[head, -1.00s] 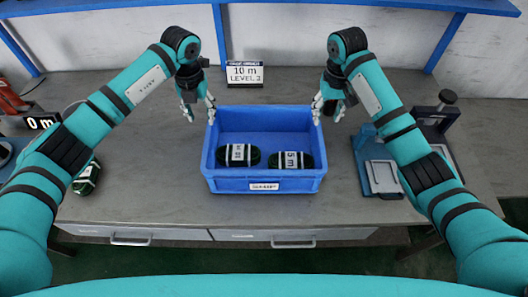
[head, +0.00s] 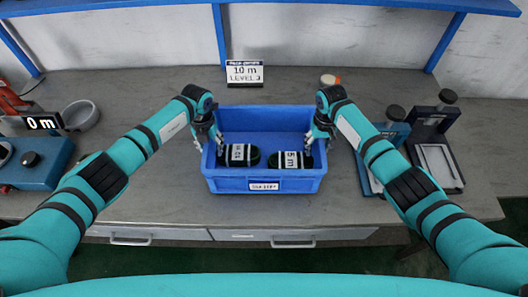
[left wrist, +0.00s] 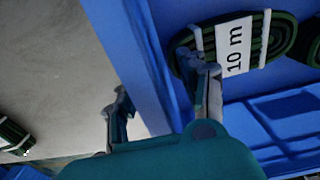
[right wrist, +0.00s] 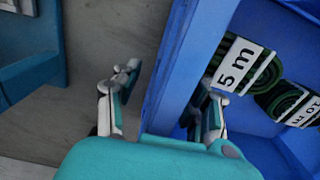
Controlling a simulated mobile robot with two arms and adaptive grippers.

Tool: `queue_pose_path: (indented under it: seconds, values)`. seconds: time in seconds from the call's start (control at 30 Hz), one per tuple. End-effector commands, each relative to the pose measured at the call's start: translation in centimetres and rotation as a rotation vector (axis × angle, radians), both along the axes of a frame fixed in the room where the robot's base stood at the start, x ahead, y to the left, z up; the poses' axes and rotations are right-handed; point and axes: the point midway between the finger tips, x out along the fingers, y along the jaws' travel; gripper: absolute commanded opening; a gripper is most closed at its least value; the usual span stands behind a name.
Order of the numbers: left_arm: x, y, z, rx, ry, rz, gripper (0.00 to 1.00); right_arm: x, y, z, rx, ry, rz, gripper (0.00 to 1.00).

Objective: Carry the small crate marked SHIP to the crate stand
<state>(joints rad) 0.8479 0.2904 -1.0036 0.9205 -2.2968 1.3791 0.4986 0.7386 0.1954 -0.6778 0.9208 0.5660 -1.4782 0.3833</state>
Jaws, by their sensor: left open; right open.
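The small blue crate (head: 225,186) sits on the bench in the middle of the head view, with a white front label (head: 266,186) too small to read surely. Two dark green coils lie in it, a 10 m coil (head: 239,155) and a 5 m coil (head: 291,160). My left gripper (head: 209,143) is open at the crate's left wall, one finger outside and one inside, as the left wrist view (left wrist: 160,90) shows. My right gripper (head: 319,143) is open and straddles the right wall likewise, seen in the right wrist view (right wrist: 172,88). I cannot pick out the crate stand.
A sign reading 10 m LEVEL (head: 245,73) stands behind the crate. A blue device (head: 38,165) and a grey bowl (head: 81,115) are at the left. Fixtures with black knobs (head: 436,125) stand at the right. Another coil (left wrist: 14,136) lies outside the crate.

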Motion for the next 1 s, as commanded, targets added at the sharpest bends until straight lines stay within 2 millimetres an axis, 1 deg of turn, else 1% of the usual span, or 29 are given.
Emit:
queue_pose_path:
  seconds: [0.3,0.6,0.63,1.0]
  values:
    - [-0.01,0.0,-0.19,0.0,0.0,0.0,0.42,0.01,0.01,-0.18,0.0,-0.001,0.0,0.42]
    - [0.0,0.0,-0.16,0.0,0.0,0.0,0.03,0.01,0.01,-0.16,0.0,-0.001,0.0,0.03]
    - [0.0,0.0,-0.15,0.0,0.0,0.0,0.0,0.01,0.01,-0.16,0.0,-0.001,0.0,0.0]
    - [0.01,0.01,-0.13,0.0,0.0,0.001,0.0,0.02,0.0,-0.14,0.001,-0.001,0.0,0.0]
